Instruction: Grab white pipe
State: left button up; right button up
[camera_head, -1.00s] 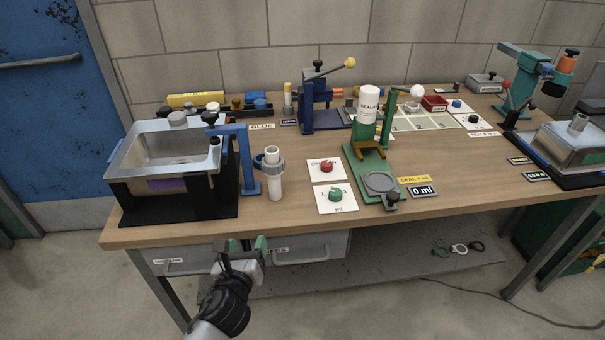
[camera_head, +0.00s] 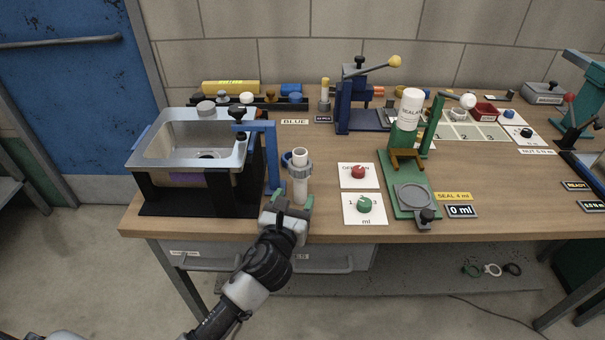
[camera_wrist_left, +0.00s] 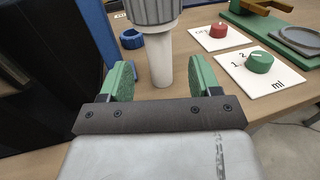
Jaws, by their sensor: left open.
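The white pipe (camera_head: 299,187) stands upright on the wooden bench, with a grey ribbed collar (camera_head: 300,169) around its upper part. It stands just right of the blue bracket (camera_head: 272,155). My left gripper (camera_head: 291,203) is open at the bench's front edge, just in front of the pipe. In the left wrist view the white pipe (camera_wrist_left: 160,58) rises beyond and between the two green fingers (camera_wrist_left: 163,80), its foot near the finger level. I cannot tell whether a finger touches it. My right gripper is not in view.
A sink basin (camera_head: 190,140) on a black stand is left of the pipe. A blue ring (camera_wrist_left: 131,39) lies behind the pipe. White cards with a red knob (camera_head: 358,171) and a green knob (camera_head: 364,205) lie to the right, before a green stand (camera_head: 395,200).

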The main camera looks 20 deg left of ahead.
aim_at(298, 188)
pick_arm(q)
jog(key=w, duration=0.2)
jog(key=shift+w, duration=0.3)
jog(key=w, duration=0.4)
jog(key=shift+w+a+r, duration=0.15)
jog(key=shift+w, duration=0.4)
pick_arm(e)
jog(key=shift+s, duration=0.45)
pick_arm(q)
jog(key=shift+c, duration=0.2)
grip_shut()
